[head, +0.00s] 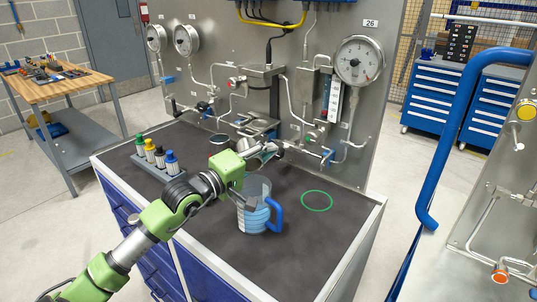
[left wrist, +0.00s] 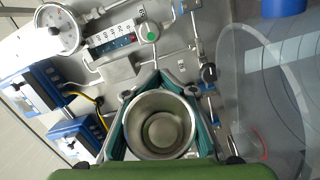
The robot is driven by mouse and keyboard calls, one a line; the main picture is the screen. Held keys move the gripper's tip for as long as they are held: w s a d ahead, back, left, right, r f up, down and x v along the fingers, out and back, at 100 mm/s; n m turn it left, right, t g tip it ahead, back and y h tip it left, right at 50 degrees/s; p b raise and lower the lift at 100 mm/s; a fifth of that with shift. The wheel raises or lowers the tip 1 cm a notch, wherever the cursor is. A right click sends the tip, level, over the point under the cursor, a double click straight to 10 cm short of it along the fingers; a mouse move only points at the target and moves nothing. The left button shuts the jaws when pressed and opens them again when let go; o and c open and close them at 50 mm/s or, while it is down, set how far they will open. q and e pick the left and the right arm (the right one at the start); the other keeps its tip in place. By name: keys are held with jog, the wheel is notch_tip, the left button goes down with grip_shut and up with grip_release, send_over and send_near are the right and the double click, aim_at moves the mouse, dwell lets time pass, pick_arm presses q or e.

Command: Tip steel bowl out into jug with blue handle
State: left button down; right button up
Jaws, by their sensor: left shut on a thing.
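My left gripper (head: 268,150) is shut on the steel bowl (left wrist: 160,125). In the left wrist view the round bowl sits between the two green-edged fingers, with its mouth toward the camera; its inside looks grey and I cannot tell what it holds. The jug fills the right of the left wrist view (left wrist: 285,85). My right gripper is not in view.
The gauge panel (head: 225,80) with pipes and valves rises close behind the gripper. A rack of colour-capped bottles (head: 158,160) stands left on the worktop. A green ring (head: 317,201) lies right of the jug. The worktop's front right (head: 310,245) is clear.

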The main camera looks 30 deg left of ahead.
pick_arm(q)
jog(key=shift+r, duration=0.1)
jog(key=shift+w+a+f+n+g+p, duration=0.15)
jog(key=shift+f+n+g+p, duration=0.15)
jog(key=shift+n+p, duration=0.45)
jog(key=shift+w+a+f+n+g+p, duration=0.15)
jog(key=shift+f+n+g+p, duration=0.25)
jog(key=shift+p, duration=0.45)
jog(key=shift+r, duration=0.15)
